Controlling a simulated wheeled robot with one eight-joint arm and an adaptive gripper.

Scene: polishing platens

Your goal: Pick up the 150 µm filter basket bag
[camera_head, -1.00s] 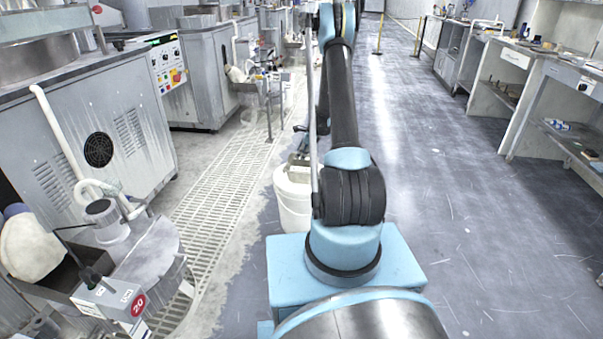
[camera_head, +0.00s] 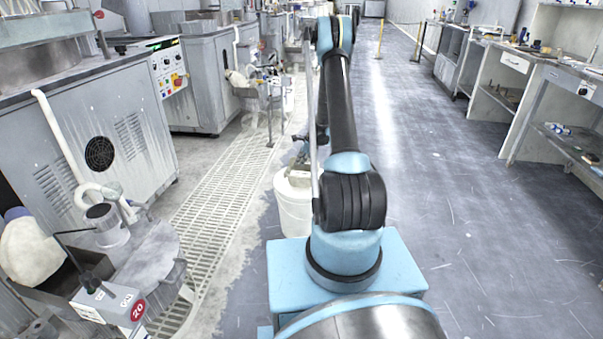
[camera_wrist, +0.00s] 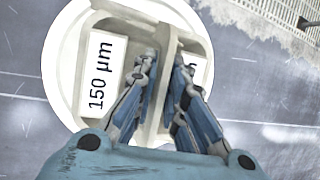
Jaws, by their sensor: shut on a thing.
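A white label (camera_wrist: 103,72) reading "150 µm" is on the left of the bar, and part of another white label shows on the right. My gripper (camera_wrist: 167,72) is shut on the bar between the labels. In the head view a white bucket (camera_head: 294,208) stands on the floor left of my arm, with my gripper partly hidden above it. I cannot tell from these views whether the basket is clear of the bucket.
Polishing machines (camera_head: 110,140) line the left side, with a floor grating (camera_head: 215,205) before them. A drum-like container with a box marked 20 (camera_head: 112,303) is at the lower left. Workbenches (camera_head: 535,85) stand at the right. The grey floor (camera_head: 460,230) between is clear.

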